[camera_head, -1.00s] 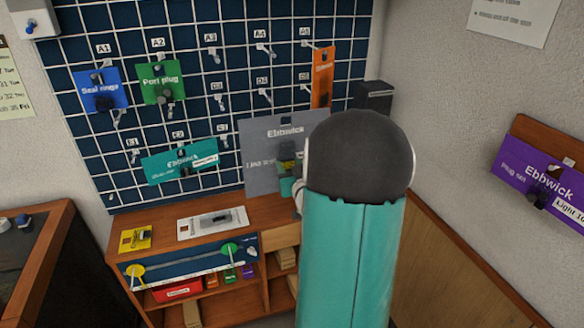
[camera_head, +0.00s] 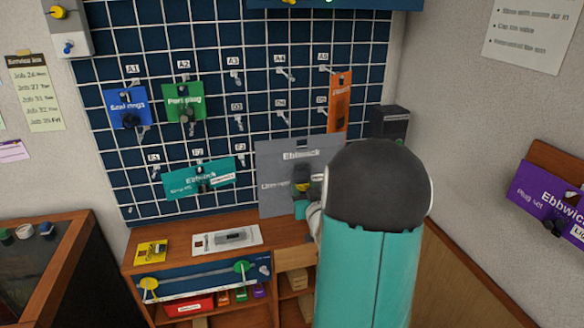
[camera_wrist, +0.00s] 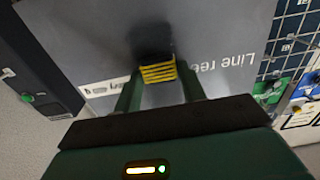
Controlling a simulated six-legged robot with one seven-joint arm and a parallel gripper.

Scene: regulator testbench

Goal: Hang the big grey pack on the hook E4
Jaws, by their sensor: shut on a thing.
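The big grey pack (camera_head: 280,175), printed "Ebbwick", is upright in front of the lower right part of the wall grid. It also fills the upper part of the wrist view (camera_wrist: 225,50), where "Line re..." is partly readable. My gripper (camera_wrist: 158,85) is shut on the pack at a dark part with yellow stripes, between its two green fingers. In the head view my arm hides the pack's lower right part. The E4 label and hook are hidden behind the pack, so I cannot tell whether the pack touches the hook.
Blue (camera_head: 127,108), green (camera_head: 184,102), teal (camera_head: 198,178) and orange (camera_head: 340,100) packs hang on the grid. A dark box (camera_head: 390,122) is right of it. A wooden bench (camera_head: 215,225) stands below, with a yellow card (camera_head: 151,252). Hooks A3, A4 and D3 look empty.

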